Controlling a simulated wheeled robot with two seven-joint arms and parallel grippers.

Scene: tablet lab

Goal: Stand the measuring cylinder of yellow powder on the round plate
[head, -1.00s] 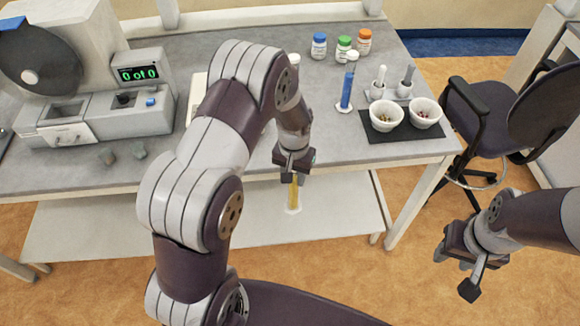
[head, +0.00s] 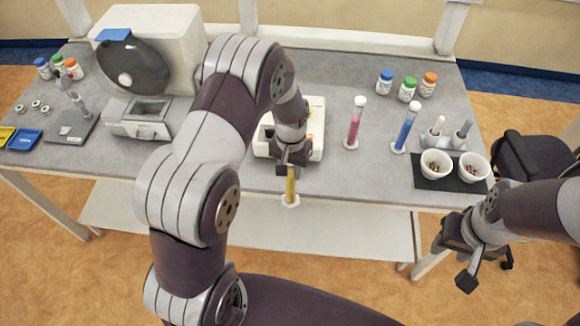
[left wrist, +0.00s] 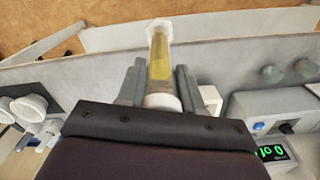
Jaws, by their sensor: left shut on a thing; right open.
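The measuring cylinder of yellow powder (head: 291,186) hangs about upright in my left gripper (head: 290,166), its pale foot lowest. In the head view it appears in front of the table's front edge, over the lower shelf. In the left wrist view the cylinder (left wrist: 160,58) sits between the two fingers of the left gripper (left wrist: 160,80), shut on it. My right gripper (head: 455,263) is open and empty, low at the right in front of the table. A cream device (head: 313,128) stands behind the left gripper, partly covered.
A pink cylinder (head: 355,124) and a blue cylinder (head: 406,128) stand right of the cream device. Two white bowls (head: 436,163) rest on a dark mat (head: 451,184). A large machine (head: 150,60) is at the left. The grey tabletop (head: 345,180) is clear near its front edge.

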